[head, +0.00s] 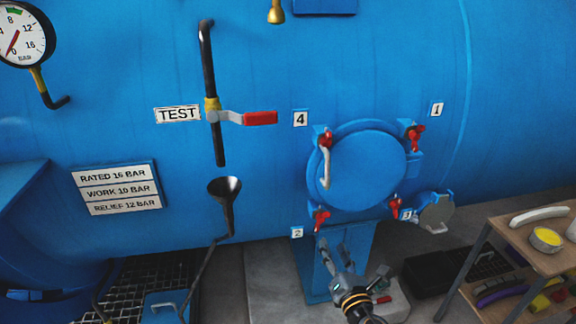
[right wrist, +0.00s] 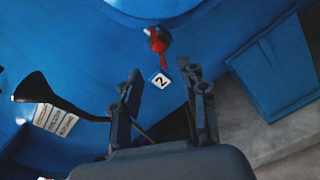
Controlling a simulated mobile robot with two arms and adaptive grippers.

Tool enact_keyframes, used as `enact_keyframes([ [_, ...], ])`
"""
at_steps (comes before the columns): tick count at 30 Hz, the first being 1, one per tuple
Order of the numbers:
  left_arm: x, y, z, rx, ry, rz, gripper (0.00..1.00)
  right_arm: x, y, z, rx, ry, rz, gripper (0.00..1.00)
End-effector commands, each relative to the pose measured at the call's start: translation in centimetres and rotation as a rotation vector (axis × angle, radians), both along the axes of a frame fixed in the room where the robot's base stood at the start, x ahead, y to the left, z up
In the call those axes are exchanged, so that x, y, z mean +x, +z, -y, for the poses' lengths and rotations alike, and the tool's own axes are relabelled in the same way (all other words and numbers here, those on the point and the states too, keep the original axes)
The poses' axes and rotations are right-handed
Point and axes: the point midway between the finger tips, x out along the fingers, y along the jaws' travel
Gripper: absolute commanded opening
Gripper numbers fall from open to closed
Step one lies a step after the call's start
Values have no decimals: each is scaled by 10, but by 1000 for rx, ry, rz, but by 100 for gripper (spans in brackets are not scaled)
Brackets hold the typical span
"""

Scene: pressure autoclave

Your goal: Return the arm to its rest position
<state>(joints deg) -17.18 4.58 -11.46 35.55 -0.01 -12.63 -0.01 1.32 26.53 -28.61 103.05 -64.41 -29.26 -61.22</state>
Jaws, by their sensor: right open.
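My right gripper (head: 337,258) is in front of the blue support leg below the round blue door (head: 362,168) in the head view. It is open and empty, with its fingers pointing up toward the vessel. In the right wrist view the two fingers (right wrist: 163,85) stand apart, with the number 2 label (right wrist: 160,79) showing between and beyond them. A red clamp (right wrist: 156,40) shows above that label. The door lies against the vessel, with red clamps around its rim and a pale handle (head: 326,165) at its left. My left gripper is not in view.
A cart (head: 537,258) with a yellow-topped tin (head: 546,239) stands at the right. A dark box (head: 449,272) lies on the floor beside it. A black funnel pipe (head: 225,195) and a red-handled test valve (head: 258,118) are left of the door.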

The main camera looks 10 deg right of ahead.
Motion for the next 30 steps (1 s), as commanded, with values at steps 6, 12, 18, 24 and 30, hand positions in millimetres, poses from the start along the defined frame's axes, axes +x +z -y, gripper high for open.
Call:
enact_keyframes([
  [6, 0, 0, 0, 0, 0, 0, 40, -6, -73, 17, 172, -55, -162, 43],
  [12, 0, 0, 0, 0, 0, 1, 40, -51, -214, 46, 562, -237, -452, 43],
  [18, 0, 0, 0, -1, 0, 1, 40, -139, -340, 62, 964, -521, -678, 43],
  [24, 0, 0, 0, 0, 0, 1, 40, -258, -438, 63, 1344, -900, -806, 43],
  [30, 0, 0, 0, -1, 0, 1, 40, -389, -499, 50, 1655, -1333, -808, 43],
])
